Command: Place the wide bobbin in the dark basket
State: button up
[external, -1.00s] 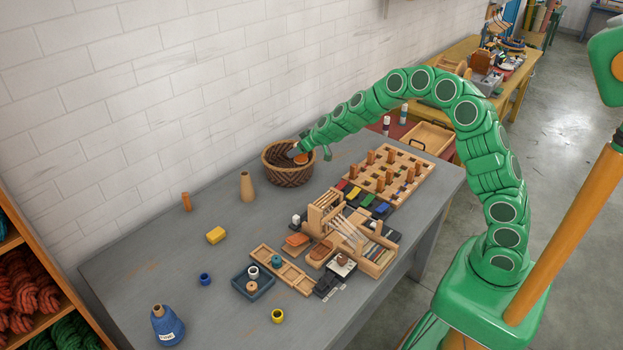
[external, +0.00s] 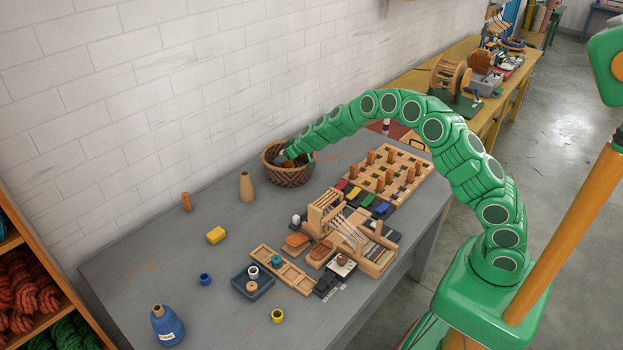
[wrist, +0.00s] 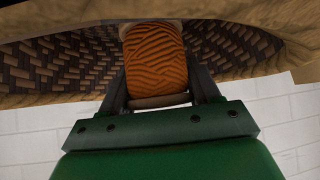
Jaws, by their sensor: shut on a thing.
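The wide bobbin (wrist: 155,60), wound with orange thread, sits between the two dark fingers of my gripper (wrist: 158,85) in the wrist view. My gripper is shut on it. The dark basket (external: 296,178) is a round woven brown basket at the back of the grey table. In the external view my gripper (external: 284,157) reaches down into the basket's mouth, and the bobbin is mostly hidden there. In the wrist view the basket's dark weave (wrist: 60,62) and pale rim surround the bobbin. I cannot tell whether the bobbin touches the basket's bottom.
The white wall is close behind.

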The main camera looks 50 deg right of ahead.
jog(key=shift+w+f, duration=0.3)
jog(key=shift+f, duration=1.6)
jog(key=o, duration=1.2)
jog(key=shift+c, duration=0.2)
jog(key=shift+s+r, duration=0.1)
